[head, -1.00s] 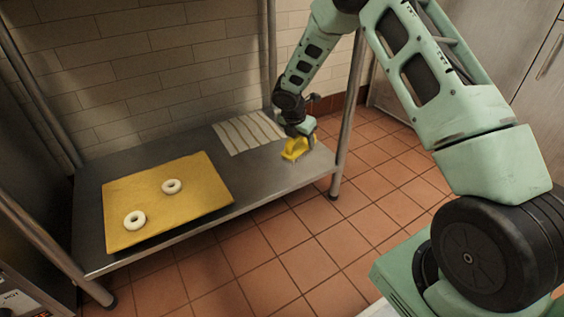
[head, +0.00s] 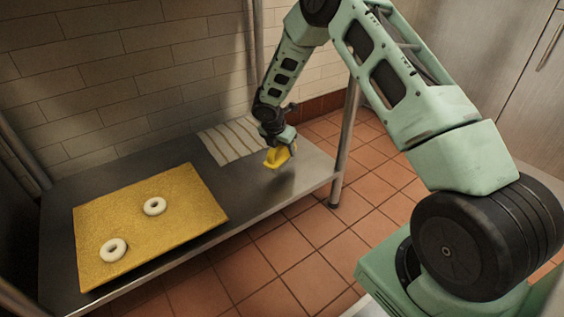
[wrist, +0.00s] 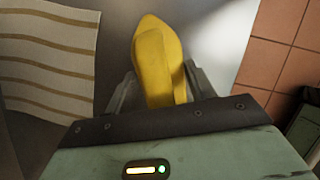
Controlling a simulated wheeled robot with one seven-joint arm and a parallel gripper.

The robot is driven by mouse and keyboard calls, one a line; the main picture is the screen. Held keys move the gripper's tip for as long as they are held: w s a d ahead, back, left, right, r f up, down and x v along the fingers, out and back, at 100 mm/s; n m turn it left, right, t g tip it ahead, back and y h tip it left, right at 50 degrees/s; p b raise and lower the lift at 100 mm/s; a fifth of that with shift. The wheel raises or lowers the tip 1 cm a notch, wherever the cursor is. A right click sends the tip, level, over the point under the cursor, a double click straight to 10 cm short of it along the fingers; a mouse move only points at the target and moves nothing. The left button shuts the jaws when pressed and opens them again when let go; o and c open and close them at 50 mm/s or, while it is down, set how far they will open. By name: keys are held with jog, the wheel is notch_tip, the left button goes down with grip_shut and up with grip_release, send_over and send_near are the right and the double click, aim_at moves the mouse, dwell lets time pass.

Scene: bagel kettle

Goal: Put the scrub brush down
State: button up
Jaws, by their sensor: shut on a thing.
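The yellow scrub brush (head: 277,156) is in my gripper (head: 280,149), over the right part of the metal shelf (head: 262,205). In the wrist view, the brush (wrist: 158,62) stands up between the two fingers of my gripper (wrist: 160,92), which are shut on it. A shadow lies on the shelf just below the brush. I cannot tell for sure whether its underside touches the shelf; it looks slightly above it. The bristles are not clear in either view.
A striped cloth (head: 233,140) lies left of the brush, also visible in the wrist view (wrist: 45,55). A yellow board (head: 190,222) with two white bagels (head: 154,206) fills the shelf's left part. A metal post (head: 345,140) stands at the right. Bare shelf surrounds the brush.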

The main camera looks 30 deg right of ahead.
aim_at(282, 153)
jog(key=shift+f+b, duration=1.05)
jog(key=shift+f, duration=0.7)
jog(key=shift+f, duration=0.15)
jog(key=o, duration=0.9)
